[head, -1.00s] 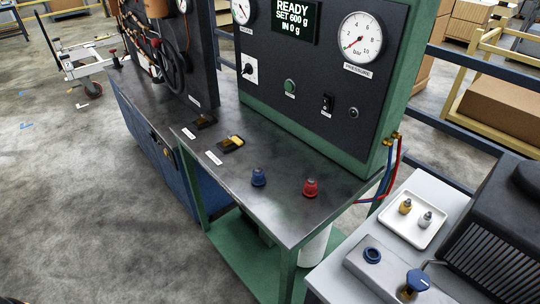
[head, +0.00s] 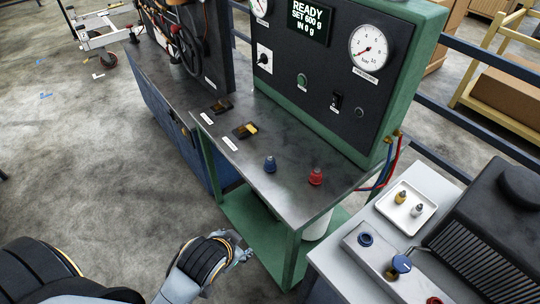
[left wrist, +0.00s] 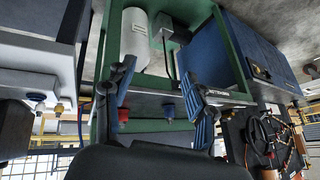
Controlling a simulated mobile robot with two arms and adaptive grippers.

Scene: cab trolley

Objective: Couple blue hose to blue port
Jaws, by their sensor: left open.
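A blue hose (head: 388,160) hangs beside a red one at the green panel's right side, from brass fittings down behind the bench edge; its lower end is hidden. A blue fitting (head: 270,164) stands upright on the dark bench top, left of a red fitting (head: 316,177). Which part is the blue port I cannot tell. My left gripper (head: 243,254) is open and empty, in front of the bench and lower than its top. In the left wrist view, which looks upside down, the blue fitting (left wrist: 168,112) shows between the spread fingers, apart from them. My right gripper is not in view.
Open floor lies left of the bench.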

